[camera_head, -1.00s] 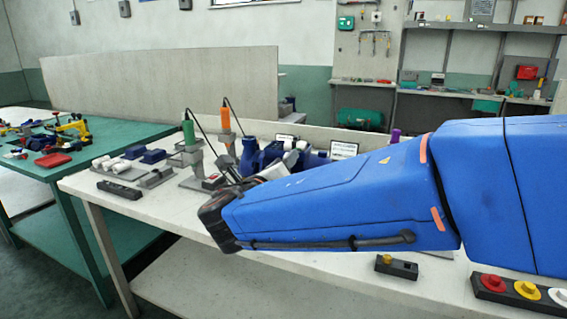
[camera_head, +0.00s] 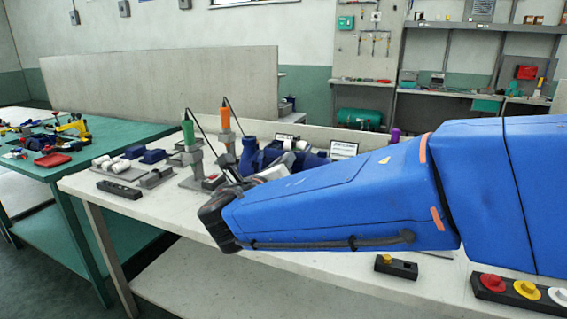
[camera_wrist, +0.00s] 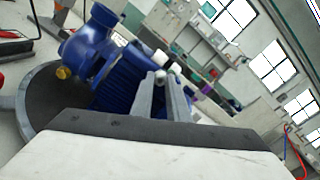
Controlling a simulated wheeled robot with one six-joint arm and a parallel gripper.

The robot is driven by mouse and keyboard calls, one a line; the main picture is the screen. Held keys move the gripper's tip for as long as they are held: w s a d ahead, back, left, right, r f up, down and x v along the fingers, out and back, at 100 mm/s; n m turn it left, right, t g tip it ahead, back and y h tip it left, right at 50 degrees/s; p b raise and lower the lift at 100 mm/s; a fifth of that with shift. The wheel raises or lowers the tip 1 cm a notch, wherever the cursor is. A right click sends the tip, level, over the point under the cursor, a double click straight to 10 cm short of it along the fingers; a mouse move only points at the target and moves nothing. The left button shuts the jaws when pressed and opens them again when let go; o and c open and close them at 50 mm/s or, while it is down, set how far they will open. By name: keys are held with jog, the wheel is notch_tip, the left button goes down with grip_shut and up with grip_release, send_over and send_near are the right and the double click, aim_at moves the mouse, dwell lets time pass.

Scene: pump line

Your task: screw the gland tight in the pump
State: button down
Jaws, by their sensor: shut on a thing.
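The pump is a blue body with a ribbed motor; in the wrist view its round blue housing (camera_wrist: 92,45) stands at the upper left. In the head view the pump (camera_head: 248,155) is partly hidden behind my arm. Most of that part is hidden by the fingers, and contact with the pump cannot be told. The fingertips are hidden in the head view.
A green-handled tool (camera_head: 188,133) and an orange-handled tool (camera_head: 225,118) stand left of the pump. A black block with red, yellow and white knobs (camera_head: 527,290) and a small block with a yellow knob (camera_head: 396,266) lie at the right front.

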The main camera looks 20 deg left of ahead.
jog(key=shift+m, duration=1.4)
jog(key=c, duration=1.8)
grip_release()
jog(key=shift+o, duration=0.2)
jog(key=shift+n, duration=1.6)
grip_shut()
